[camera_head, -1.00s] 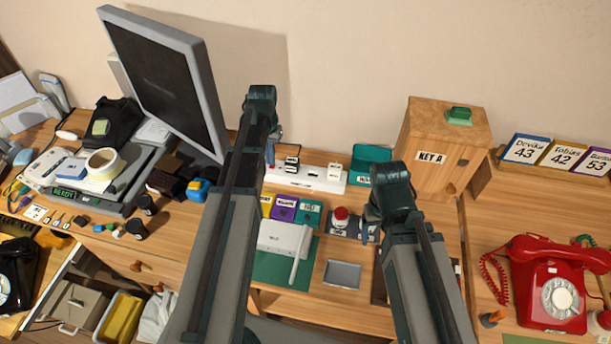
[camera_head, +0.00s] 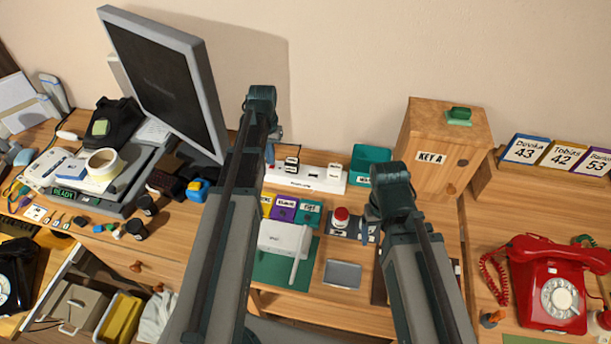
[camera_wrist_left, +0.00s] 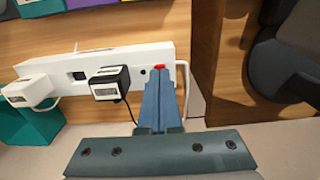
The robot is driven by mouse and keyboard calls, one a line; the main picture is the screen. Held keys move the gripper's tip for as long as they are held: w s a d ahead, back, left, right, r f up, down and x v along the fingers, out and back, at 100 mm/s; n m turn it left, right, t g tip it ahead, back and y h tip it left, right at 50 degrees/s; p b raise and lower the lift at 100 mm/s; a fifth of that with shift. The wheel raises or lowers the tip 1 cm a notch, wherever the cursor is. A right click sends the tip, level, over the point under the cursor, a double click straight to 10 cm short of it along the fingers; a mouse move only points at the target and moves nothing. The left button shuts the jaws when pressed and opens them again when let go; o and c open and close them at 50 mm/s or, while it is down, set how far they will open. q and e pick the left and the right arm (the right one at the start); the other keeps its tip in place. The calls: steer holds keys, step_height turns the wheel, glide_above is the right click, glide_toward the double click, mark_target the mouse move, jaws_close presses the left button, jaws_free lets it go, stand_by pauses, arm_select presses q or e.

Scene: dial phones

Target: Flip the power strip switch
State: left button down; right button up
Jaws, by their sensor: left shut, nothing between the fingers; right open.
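The white power strip (camera_head: 305,178) lies along the back of the desk, with plugs in some of its sockets. In the left wrist view the strip (camera_wrist_left: 140,65) shows a small red switch (camera_wrist_left: 158,67) near its right end. My left gripper (camera_wrist_left: 159,76) is shut and empty, its blue fingertips right at the red switch and covering part of it. I cannot tell whether they press on it. In the head view the left gripper (camera_head: 270,152) is mostly hidden behind its arm. My right gripper (camera_head: 372,228) is open over the desk, in front of the strip, largely hidden by its arm.
A monitor (camera_head: 165,80) stands left of the strip, with a teal bin (camera_head: 370,160) and wooden key box (camera_head: 440,150) to its right. A white device (camera_head: 284,238) and grey tray (camera_head: 342,274) lie in front. A red phone (camera_head: 550,285) is far right.

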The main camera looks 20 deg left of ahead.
mark_target(271, 167)
arm_select(q)
steer(key=shift+f+b, duration=0.85)
arm_select(e)
steer(key=shift+f, duration=0.85)
arm_select(q)
step_height(271, 167, up, 7)
steer(key=p, duration=0.7)
arm_select(e)
step_height(271, 167, up, 7)
arm_select(q)
steer(key=s+d+m, duration=0.2)
steer(key=s+d, duration=0.7)
steer(key=d, duration=0.2)
steer(key=s+d+m+y, duration=0.1)
steer(key=s+d+m, duration=0.1)
steer(key=s+d, duration=0.7)
steer(key=d, duration=0.3)
steer(key=shift+s+d, duration=0.15)
steer(key=shift+d, duration=0.15)
